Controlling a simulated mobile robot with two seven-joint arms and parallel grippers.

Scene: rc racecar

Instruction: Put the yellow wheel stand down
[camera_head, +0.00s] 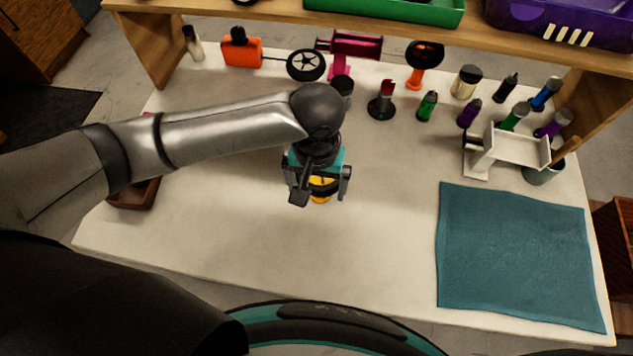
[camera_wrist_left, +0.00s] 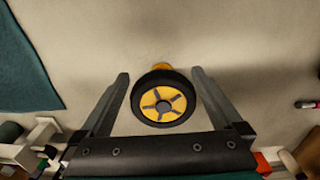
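The yellow wheel stand (camera_head: 321,198) is below my left gripper (camera_head: 318,192) in the head view, mostly hidden by it. In the left wrist view, a black tyre with a yellow hub (camera_wrist_left: 163,101) faces the camera, with a bit of the yellow stand (camera_wrist_left: 161,66) showing past it. The left gripper's two fingers (camera_wrist_left: 160,80) are spread on either side of the wheel, with visible gaps at both sides. I cannot tell whether the stand's base touches the table. My right gripper is not in view.
A teal mat (camera_head: 515,255) lies at right. Behind are an orange wheel stand (camera_head: 416,77), a black wheel (camera_head: 306,65), several bottles and a white stand (camera_head: 515,149). A wooden shelf (camera_head: 270,10) spans the back.

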